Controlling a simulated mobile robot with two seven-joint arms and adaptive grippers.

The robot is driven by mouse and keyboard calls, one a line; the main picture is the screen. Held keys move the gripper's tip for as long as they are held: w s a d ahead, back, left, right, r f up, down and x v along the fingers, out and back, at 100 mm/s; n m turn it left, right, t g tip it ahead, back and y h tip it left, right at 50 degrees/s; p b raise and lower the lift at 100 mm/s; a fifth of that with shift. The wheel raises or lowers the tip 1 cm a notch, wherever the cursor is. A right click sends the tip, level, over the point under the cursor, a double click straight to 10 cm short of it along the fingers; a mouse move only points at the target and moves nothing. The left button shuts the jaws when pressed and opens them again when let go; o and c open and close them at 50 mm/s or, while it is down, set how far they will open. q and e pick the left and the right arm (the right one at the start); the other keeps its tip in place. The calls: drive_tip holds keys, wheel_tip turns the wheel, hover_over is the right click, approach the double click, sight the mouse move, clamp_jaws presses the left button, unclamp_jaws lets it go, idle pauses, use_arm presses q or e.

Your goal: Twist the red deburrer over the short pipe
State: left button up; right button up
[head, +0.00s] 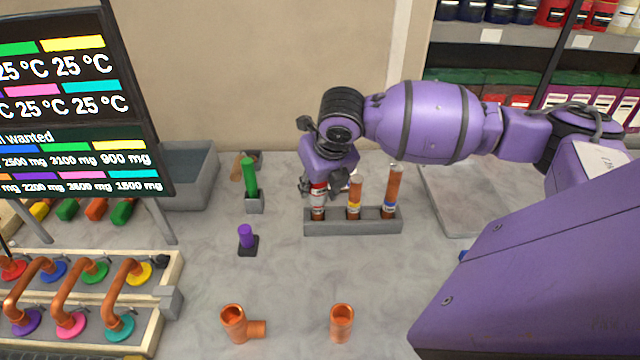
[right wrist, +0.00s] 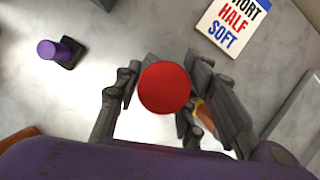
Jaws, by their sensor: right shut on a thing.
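The red deburrer shows as a round red end (right wrist: 164,88) between the fingers in the right wrist view. In the head view its red side (head: 318,188) shows under my right gripper (head: 319,190), which is shut on it. It stands above the left slot of the grey pipe holder (head: 352,228), in line with the short copper pipe (head: 318,212) there. The fingers hide much of the joint, so I cannot tell how far it sits over the pipe. My left gripper is not in view.
Two taller copper pipes, yellow-marked (head: 354,190) and blue-marked (head: 393,185), stand close to the right. A green deburrer (head: 249,173) and a purple one (head: 246,235) stand to the left. Copper fittings (head: 342,322) lie in front. The table between is clear.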

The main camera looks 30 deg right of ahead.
drive_tip(key=shift+w+r+m+h, duration=0.1)
drive_tip(key=shift+r+m+h, duration=0.2)
drive_tip(key=shift+m, duration=0.6)
drive_tip(key=shift+f+m, duration=0.2)
drive_tip(key=shift+m, duration=0.1)
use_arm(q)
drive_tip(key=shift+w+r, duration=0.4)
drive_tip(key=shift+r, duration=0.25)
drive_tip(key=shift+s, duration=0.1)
use_arm(e)
drive_tip(key=shift+d, duration=0.1)
drive_tip(key=n, duration=0.2)
drive_tip(key=shift+n+y+p, duration=0.3)
drive_tip(key=shift+n+y, duration=0.1)
drive_tip(key=n+y, duration=0.1)
drive_tip(key=n, duration=0.2)
drive_tip(key=shift+f+n, duration=0.1)
drive_tip(key=shift+n, duration=0.2)
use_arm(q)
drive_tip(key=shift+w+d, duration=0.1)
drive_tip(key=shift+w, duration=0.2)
use_arm(e)
drive_tip(key=shift+n+y, duration=0.3)
drive_tip(key=shift+y, duration=0.1)
